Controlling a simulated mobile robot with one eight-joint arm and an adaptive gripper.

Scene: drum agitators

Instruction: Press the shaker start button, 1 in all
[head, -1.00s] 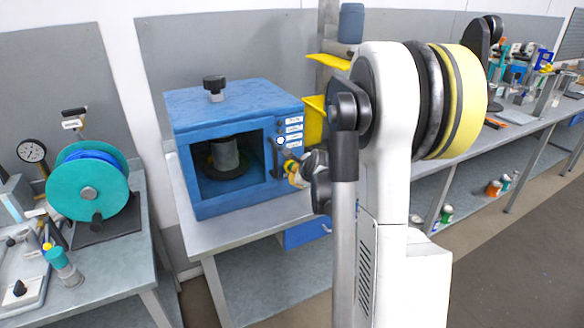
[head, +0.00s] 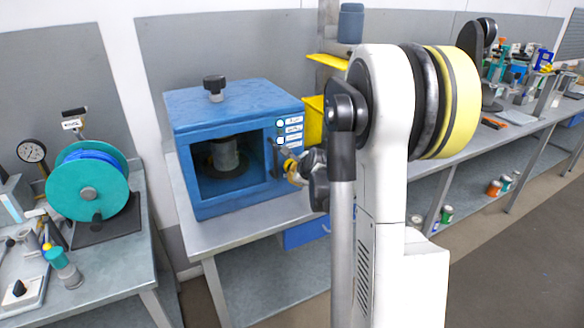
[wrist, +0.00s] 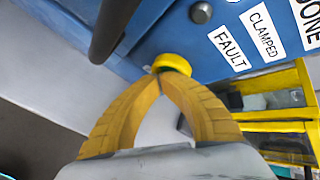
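The shaker is a blue box (head: 230,110) with an open front on the bench, a metal can (head: 224,153) inside it. In the wrist view a round yellow button (wrist: 172,63) sticks out from its blue panel, beside the labels. My gripper (wrist: 160,78) is shut, its two yellow fingers meeting at the tips. The tips are at the button and overlap its lower edge in the picture; I cannot tell whether they press it. In the head view my gripper (head: 289,165) is at the panel's lower right front and hides the button.
A dark bar handle (wrist: 112,30) stands out from the panel close to the fingers. A grey round knob or lamp (wrist: 201,12) sits beside the FAULT label. Yellow shelf bins (head: 313,120) stand right of the shaker. A teal reel (head: 88,190) is on the left bench.

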